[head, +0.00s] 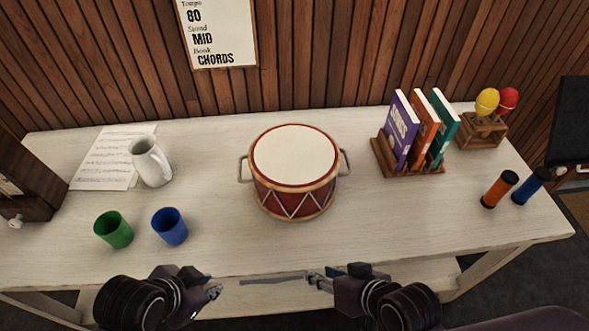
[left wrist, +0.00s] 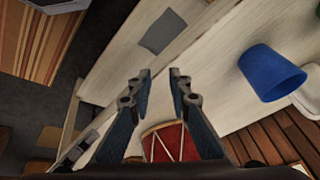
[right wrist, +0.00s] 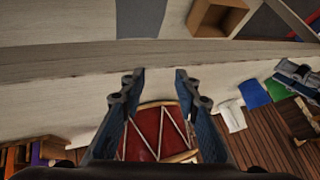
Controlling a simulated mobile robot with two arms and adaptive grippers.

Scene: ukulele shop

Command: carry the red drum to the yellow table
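The red drum (head: 292,195) stands upright on a whitish wooden table (head: 230,245), with a cream top and a metal handle on each side. My left gripper (head: 214,291) is at the table's front edge, front left of the drum. My right gripper (head: 318,281) is at the front edge, in front of the drum. Both are open, empty and apart from the drum. The drum shows partly beyond the fingers in the left wrist view (left wrist: 168,140) and the right wrist view (right wrist: 158,132). No yellow table is in view.
Left of the drum are a green cup (head: 114,230), a blue cup (head: 170,227), a white pitcher (head: 151,162) and sheet music (head: 105,160). Right are books in a wooden rack (head: 408,168), maracas in a box (head: 482,130) and two shakers (head: 499,189). Table around the drum is clear.

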